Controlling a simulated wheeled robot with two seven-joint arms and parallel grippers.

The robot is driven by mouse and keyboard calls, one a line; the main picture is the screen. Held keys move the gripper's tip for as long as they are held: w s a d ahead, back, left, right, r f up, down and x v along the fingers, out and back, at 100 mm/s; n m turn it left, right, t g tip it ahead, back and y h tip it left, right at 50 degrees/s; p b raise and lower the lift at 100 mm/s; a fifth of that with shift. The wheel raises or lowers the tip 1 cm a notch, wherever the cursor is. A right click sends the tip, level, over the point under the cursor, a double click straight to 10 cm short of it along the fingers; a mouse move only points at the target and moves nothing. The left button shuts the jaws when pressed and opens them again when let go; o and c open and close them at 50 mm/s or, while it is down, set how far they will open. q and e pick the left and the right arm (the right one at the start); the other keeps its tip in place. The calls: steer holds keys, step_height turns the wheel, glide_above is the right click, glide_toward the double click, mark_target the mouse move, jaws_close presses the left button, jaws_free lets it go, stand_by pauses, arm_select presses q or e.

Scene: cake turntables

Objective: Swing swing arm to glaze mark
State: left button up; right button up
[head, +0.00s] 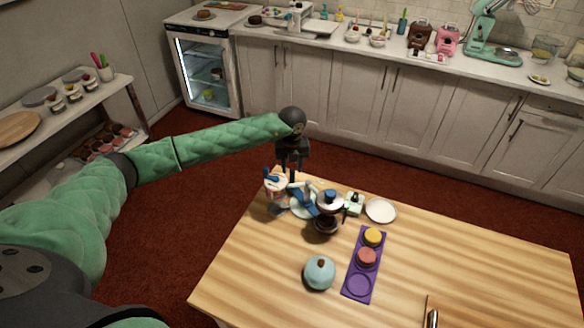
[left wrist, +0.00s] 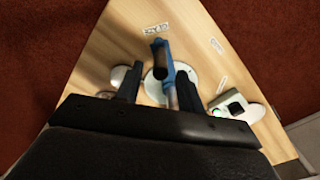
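The swing arm (left wrist: 168,66) is a blue bar with a dark round end, seen over a white disc (left wrist: 203,86) in the left wrist view. In the head view the blue and white assembly (head: 302,207) stands at the table's far left corner, partly hidden. My left gripper (head: 293,180) reaches down over that corner. In the left wrist view its two dark fingers (left wrist: 158,86) are apart, with the blue bar between them; I cannot tell whether they touch it. Small printed labels (left wrist: 157,29) lie on the wood; which is the glaze mark cannot be read. My right gripper is not in view.
The table's right side is mostly clear.

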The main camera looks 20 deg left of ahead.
arm_select(q)
steer(key=shift+r+p, duration=0.7)
steer(key=shift+r, duration=2.4)
